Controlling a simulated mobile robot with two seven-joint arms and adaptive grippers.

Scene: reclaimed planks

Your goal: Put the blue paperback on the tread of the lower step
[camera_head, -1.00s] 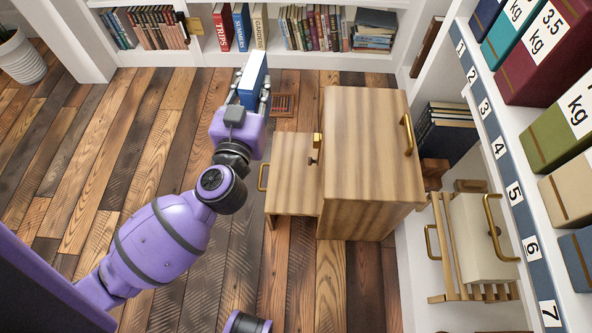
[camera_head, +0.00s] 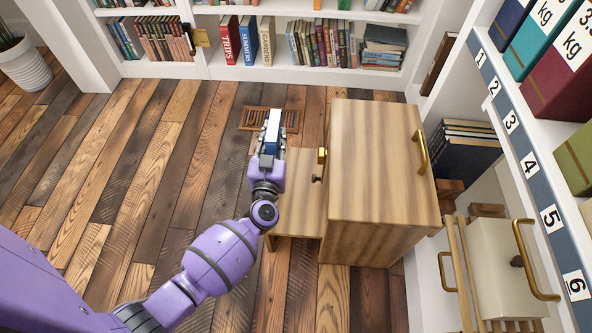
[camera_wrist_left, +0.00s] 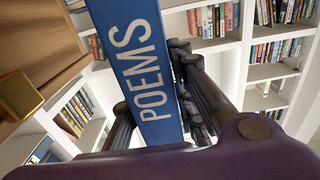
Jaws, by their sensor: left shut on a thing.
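The blue paperback (camera_head: 273,131) is held upright in my left gripper (camera_head: 271,148), which is shut on it. In the left wrist view the book's cover or spine (camera_wrist_left: 140,70) reads "POEMS" and stands between the fingers (camera_wrist_left: 160,118). The wooden step unit has a lower step (camera_head: 302,195) on the left and a taller step (camera_head: 380,150) on the right. In the head view the gripper and book are over or beside the far left end of the lower step; the height gap cannot be told. My right gripper is not in view.
A brass latch (camera_head: 322,158) and handle (camera_head: 420,152) are on the taller step. A floor vent (camera_head: 252,118) lies behind the book. Bookshelves (camera_head: 300,80) line the back, and a shelf of weighted boxes (camera_head: 545,90) stands at right. The left floor is clear.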

